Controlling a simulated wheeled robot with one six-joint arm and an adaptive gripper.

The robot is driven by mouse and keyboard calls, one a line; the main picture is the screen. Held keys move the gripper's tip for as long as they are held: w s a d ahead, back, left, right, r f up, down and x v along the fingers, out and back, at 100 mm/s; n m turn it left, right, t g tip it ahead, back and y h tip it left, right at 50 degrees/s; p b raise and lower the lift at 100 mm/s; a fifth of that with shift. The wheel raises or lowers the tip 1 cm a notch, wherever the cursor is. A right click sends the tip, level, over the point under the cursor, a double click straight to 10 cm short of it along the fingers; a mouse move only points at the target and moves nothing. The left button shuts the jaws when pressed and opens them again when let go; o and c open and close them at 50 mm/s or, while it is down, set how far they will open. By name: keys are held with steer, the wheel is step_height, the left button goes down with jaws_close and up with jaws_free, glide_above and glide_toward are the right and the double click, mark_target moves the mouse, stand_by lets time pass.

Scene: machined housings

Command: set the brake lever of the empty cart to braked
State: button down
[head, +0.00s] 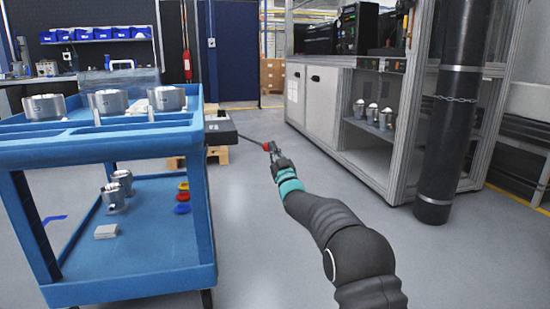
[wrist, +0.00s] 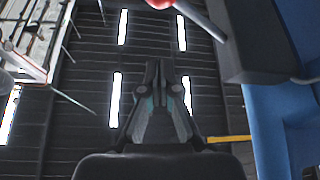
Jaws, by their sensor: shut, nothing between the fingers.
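A blue cart (head: 130,152) stands at the left; it also shows at the right of the wrist view (wrist: 300,105). It bears machined housings on both decks, so it is not empty. A dark box (head: 220,130) sits on its right side, also in the wrist view (wrist: 245,45). From it a thin lever (head: 248,140) sticks out to the right, slightly downward, ending in a red knob (head: 267,146). In the wrist view the red knob (wrist: 160,3) is cut off by the top edge. My gripper (head: 272,155) is shut and empty, close by the knob; contact cannot be told.
Three housings (head: 166,98) stand on the top deck. Smaller housings (head: 122,180), a pale block (head: 106,231) and coloured discs (head: 183,196) are on the lower shelf. A metal-framed cabinet (head: 350,150) and a dark chained cylinder (head: 452,120) stand right. Floor between is clear.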

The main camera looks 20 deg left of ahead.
steer(key=shift+v, duration=1.45)
steer(key=shift+s+a, duration=0.1)
